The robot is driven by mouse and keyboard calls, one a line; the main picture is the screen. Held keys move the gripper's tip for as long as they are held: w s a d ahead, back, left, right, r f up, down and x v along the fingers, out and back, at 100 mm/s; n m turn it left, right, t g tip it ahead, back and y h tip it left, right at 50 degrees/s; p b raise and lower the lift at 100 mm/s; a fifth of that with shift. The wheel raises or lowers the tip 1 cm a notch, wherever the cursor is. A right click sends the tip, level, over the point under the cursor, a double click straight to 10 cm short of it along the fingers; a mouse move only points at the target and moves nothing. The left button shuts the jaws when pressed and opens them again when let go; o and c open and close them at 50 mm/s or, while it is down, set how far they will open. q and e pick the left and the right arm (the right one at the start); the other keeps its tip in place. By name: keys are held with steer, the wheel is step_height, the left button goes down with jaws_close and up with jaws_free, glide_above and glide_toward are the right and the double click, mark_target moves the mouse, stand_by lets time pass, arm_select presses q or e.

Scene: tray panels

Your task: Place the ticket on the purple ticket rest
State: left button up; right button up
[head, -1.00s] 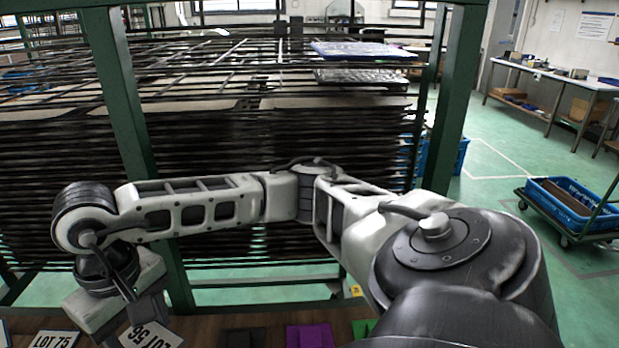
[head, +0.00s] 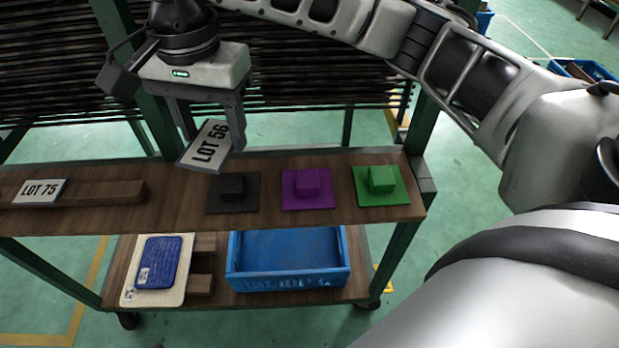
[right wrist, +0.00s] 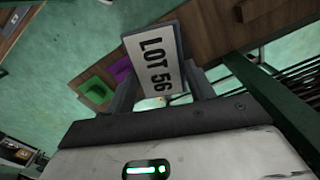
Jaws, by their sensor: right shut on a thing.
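My right gripper (head: 208,138) is shut on a white ticket (head: 206,148) marked "LOT 56". The ticket is tilted and held above the wooden shelf's back edge, left of the rests. In the right wrist view the ticket (right wrist: 154,64) sits between the fingers. The purple ticket rest (head: 306,189), a flat base with a raised block, stands between a black rest (head: 232,190) and a green rest (head: 381,185). The purple rest (right wrist: 120,68) is partly hidden behind the ticket in the right wrist view. My left gripper is not in view.
Another ticket (head: 41,191) marked "LOT 75" lies on a wooden bar (head: 115,193) at the shelf's left. The lower shelf holds a blue bin (head: 288,284) and a blue panel (head: 162,262) on a pale board. A green post (head: 404,240) stands at the shelf's right end.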

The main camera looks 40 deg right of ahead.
steer(key=shift+a+m, duration=0.25)
steer(key=shift+m, duration=0.05)
steer(key=shift+s+d+f, duration=0.1)
steer(key=shift+d, duration=0.2)
steer(key=s+d+f+p, duration=0.2)
steer(key=d+f, duration=0.1)
steer(key=d, duration=0.5)
glide_above(310, 174)
steer(key=a, duration=0.1)
step_height(310, 174, down, 5)
steer(key=shift+f, duration=0.15)
steer(key=f, duration=0.1)
steer(key=d+f+p, duration=0.1)
steer(key=f, duration=0.1)
steer(key=shift+f, duration=0.55)
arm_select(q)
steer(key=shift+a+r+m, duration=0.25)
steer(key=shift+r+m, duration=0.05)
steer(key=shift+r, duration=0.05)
arm_select(e)
steer(key=shift+f, duration=0.1)
